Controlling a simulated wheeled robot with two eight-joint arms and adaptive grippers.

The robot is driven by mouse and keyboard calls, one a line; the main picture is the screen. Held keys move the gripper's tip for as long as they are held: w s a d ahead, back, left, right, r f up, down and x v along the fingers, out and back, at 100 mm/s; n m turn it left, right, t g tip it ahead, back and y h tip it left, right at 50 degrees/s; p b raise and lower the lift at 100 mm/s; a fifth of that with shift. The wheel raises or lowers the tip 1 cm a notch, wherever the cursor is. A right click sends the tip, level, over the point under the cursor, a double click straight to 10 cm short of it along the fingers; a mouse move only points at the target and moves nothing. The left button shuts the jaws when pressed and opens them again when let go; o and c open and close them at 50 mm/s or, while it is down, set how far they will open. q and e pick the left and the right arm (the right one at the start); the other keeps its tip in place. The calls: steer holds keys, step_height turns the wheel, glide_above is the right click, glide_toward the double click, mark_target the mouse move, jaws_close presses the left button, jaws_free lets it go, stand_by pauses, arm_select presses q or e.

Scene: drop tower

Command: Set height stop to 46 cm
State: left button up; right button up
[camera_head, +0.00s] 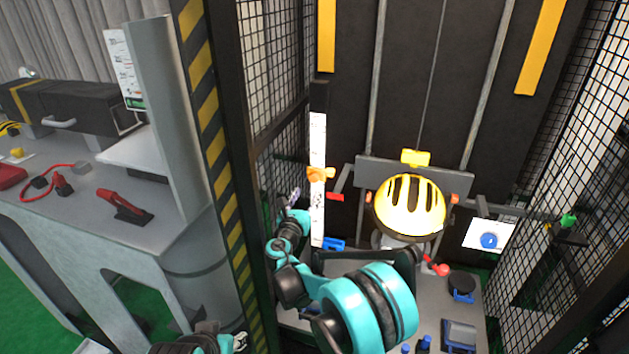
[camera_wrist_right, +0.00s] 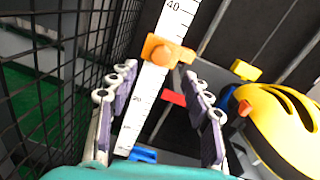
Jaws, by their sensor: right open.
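The height stop, an orange clamp with a knob (camera_head: 320,174), sits on a white upright scale (camera_head: 318,225) left of the drop rig. In the right wrist view the stop (camera_wrist_right: 163,52) is on the scale (camera_wrist_right: 144,105), between the printed 20 and 40; its exact reading is too small to tell. My right gripper (camera_head: 292,200) is open and empty, below and left of the stop. In the wrist view its fingers (camera_wrist_right: 160,85) stand either side of the scale, apart from the stop. My left gripper (camera_head: 215,340) shows only partly at the bottom edge.
A yellow helmet (camera_head: 409,206) hangs right of the scale, below a yellow block (camera_head: 415,158). A red tab (camera_head: 335,197) sticks out beside the scale. Mesh walls (camera_head: 275,70) and a striped post (camera_head: 210,130) close in the left side. A grey workbench (camera_head: 175,220) stands further left.

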mark_target(313, 179)
steer(key=b+x, duration=0.1)
steer(key=x, duration=0.4)
steer(key=shift+w+d+f, duration=0.1)
steer(key=shift+w, duration=0.15)
steer(key=shift+w+d+b, duration=0.15)
steer(key=shift+w+b, duration=0.15)
steer(key=shift+w, duration=0.35)
jaws_close()
steer(key=shift+r, duration=0.25)
